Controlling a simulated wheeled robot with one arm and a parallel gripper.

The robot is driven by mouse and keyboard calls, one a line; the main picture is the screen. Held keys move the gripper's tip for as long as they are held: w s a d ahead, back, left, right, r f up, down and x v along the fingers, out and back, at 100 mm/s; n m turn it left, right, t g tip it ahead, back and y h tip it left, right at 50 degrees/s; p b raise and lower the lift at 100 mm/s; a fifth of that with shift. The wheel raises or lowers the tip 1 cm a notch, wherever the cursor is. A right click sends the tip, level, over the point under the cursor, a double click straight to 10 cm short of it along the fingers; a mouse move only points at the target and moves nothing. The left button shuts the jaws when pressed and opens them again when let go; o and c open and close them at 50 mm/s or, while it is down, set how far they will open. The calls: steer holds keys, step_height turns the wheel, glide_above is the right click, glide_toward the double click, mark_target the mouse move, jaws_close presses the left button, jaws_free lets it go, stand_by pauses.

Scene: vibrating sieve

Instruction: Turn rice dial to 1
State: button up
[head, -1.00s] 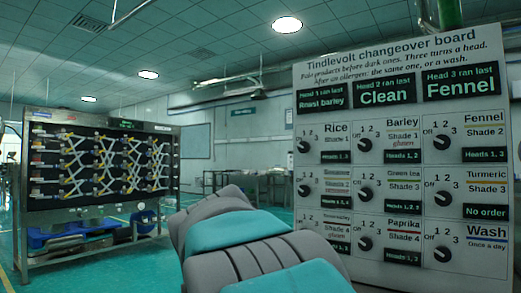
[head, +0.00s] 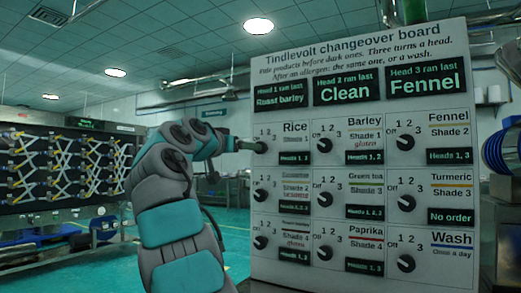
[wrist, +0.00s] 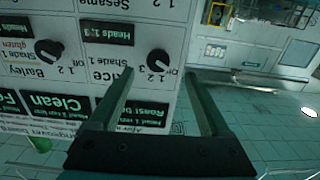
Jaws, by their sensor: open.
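The rice dial is a small dark round knob (wrist: 158,61) under the "Rice" label on the white changeover board (head: 462,160).
The barley dial (head: 325,145) is right of the rice dial, and the sesame dial (head: 260,196) is below it. Several more dials fill the board. A sieve machine (head: 60,170) stands at the left. Open floor shows between it and the board.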

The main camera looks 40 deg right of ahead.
steer(key=p+x, duration=0.3)
steer(key=x, duration=0.5)
steer(key=shift+s+r, duration=0.15)
steer(key=shift+r, duration=0.1)
jaws_close()
stand_by(0.5)
